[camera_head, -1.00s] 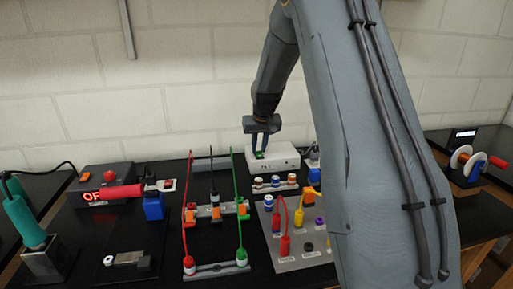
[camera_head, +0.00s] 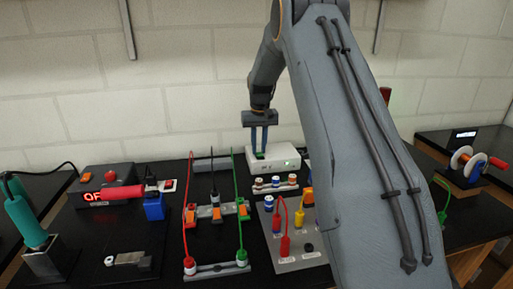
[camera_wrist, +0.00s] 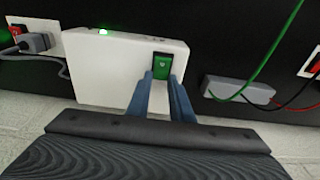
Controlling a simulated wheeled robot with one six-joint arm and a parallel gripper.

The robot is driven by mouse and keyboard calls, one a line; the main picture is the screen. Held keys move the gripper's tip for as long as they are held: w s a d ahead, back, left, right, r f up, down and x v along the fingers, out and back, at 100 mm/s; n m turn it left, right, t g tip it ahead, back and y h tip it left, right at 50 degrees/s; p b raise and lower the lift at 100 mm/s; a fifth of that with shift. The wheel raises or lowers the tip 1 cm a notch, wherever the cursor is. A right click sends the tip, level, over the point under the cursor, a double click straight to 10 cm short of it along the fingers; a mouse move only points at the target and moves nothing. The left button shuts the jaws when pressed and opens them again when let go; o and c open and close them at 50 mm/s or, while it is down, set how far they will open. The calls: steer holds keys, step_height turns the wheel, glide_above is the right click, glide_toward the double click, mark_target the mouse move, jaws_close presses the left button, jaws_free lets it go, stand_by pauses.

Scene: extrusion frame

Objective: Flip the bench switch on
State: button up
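The bench switch is a green rocker (camera_wrist: 162,66) in the face of a white box (camera_head: 287,153), which stands at the back of the black bench near the wall. The box also shows in the wrist view (camera_wrist: 105,70), with a small lit green light (camera_wrist: 103,32) near one edge. My gripper (camera_head: 259,151) is over the switch end of the box, fingers pointing down. In the wrist view its two blue fingers (camera_wrist: 160,80) are apart with nothing between them, their tips close to the rocker. I cannot tell whether they touch it.
Left of the box stands a frame with a red and a green cable (camera_head: 237,200). In front are small jars (camera_head: 275,181) and a panel with plugs (camera_head: 285,245). A spool (camera_head: 465,162) is far right.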

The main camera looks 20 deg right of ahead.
mark_target(259, 153)
steer(key=o, duration=0.4)
steer(key=shift+c, duration=0.2)
steer(key=shift+r, duration=0.1)
step_height(259, 153, up, 8)
steer(key=b, duration=0.2)
steer(key=shift+s, duration=0.35)
steer(key=shift+a+f, duration=0.15)
steer(key=shift+f, duration=0.05)
